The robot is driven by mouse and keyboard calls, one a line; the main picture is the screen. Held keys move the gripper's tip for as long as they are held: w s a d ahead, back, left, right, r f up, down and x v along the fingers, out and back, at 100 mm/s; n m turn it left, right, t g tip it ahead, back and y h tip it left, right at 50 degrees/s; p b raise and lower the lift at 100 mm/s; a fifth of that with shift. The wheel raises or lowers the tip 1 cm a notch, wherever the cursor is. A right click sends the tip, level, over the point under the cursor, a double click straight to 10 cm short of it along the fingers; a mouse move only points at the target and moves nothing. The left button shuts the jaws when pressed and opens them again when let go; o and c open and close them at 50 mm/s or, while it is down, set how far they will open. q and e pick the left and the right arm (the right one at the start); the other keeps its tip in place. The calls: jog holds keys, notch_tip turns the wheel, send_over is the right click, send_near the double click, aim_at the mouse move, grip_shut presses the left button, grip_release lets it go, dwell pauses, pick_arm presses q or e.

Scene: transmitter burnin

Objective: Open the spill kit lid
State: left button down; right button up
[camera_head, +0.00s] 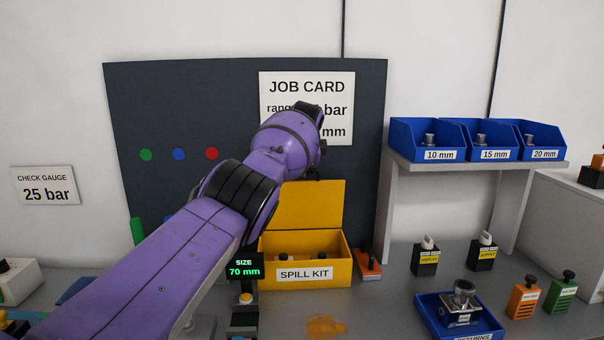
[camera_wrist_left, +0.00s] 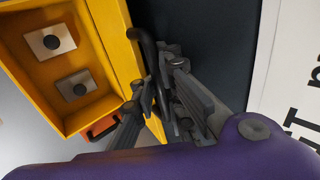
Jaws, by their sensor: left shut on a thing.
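The yellow spill kit (camera_head: 303,273) stands on the bench at the centre of the head view. Its lid (camera_head: 305,205) is raised, standing about upright at the back of the box. The box is open, and the left wrist view shows its inside (camera_wrist_left: 45,85) with two pale pads bearing dark knobs. A dark curved handle (camera_wrist_left: 146,50) is at the lid's edge. My left gripper (camera_wrist_left: 160,92) is shut on the lid handle; the exact contact is partly hidden. In the head view my purple left arm hides most of that gripper. My right gripper is not in view.
A dark board (camera_head: 350,85) with a job card (camera_head: 300,88) stands behind the kit. A size display (camera_head: 244,267) is at its left, an orange block (camera_head: 368,263) at its right. A shelf (camera_head: 480,165) with blue bins and a blue returns tray (camera_head: 430,308) are further right.

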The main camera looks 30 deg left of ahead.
pick_arm(q)
jog(key=c, duration=1.8)
grip_release()
jog(key=shift+d+r, duration=0.1)
jog(key=shift+r, duration=0.35)
jog(key=shift+c, duration=0.2)
jog(key=shift+f, duration=0.2)
jog(key=v, duration=1.2)
jog(key=shift+s, duration=0.1)
